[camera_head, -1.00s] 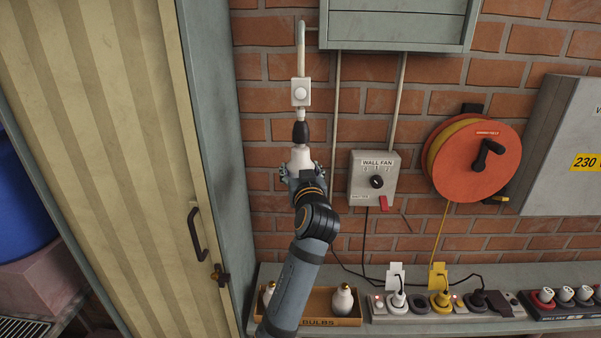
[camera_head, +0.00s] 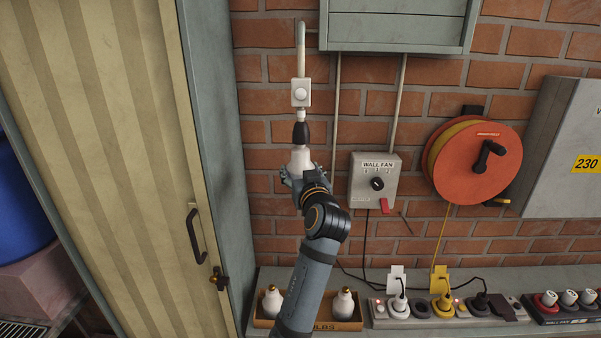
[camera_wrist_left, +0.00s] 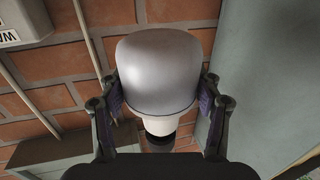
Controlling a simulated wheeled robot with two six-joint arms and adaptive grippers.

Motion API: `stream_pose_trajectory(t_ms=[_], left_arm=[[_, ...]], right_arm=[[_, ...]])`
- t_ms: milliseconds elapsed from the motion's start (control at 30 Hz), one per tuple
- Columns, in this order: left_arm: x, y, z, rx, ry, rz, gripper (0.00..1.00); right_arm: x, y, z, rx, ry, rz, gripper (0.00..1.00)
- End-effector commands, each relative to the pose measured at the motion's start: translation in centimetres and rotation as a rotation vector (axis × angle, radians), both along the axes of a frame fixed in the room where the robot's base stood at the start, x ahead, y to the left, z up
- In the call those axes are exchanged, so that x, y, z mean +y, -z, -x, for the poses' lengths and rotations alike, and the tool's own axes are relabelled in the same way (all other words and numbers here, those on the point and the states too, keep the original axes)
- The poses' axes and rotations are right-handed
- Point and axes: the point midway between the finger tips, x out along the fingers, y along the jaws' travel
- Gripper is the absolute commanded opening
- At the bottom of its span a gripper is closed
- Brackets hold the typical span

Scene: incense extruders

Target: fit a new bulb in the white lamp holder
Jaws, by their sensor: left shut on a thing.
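A white bulb (camera_head: 300,158) is held by my left gripper (camera_head: 303,177) just below the hanging lamp fitting. Its narrow end points up at the fitting's black lower part (camera_head: 300,134). They appear in line and touching, but I cannot tell how far the bulb sits inside. Above is a white box with a round knob (camera_head: 300,92), hung from a bent pale tube. In the left wrist view the bulb (camera_wrist_left: 158,75) fills the space between the gripper's fingers (camera_wrist_left: 160,103), with a white neck and dark collar beyond. My right gripper is out of view.
A cardboard box (camera_head: 348,325) on the shelf holds bulbs, partly hidden by my arm. A grey wall fan switch (camera_head: 375,178) and an orange cable reel (camera_head: 478,165) are on the brick wall to the right. A tall cabinet (camera_head: 222,150) stands close on the left.

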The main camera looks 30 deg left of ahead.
Motion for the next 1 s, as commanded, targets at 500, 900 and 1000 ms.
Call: stream_pose_trajectory(t_ms=[500, 900, 1000], left_arm=[[-0.01, -0.12, 0.04, -0.003, -0.063, -0.001, 0.32], [0.00, -0.05, 0.03, -0.001, -0.063, 0.000, 0.91], [0.00, -0.04, 0.03, -0.001, -0.063, -0.001, 0.91]], right_arm=[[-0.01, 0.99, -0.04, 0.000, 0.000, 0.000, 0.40], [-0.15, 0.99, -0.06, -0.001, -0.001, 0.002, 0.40], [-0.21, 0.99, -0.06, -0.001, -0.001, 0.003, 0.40]])
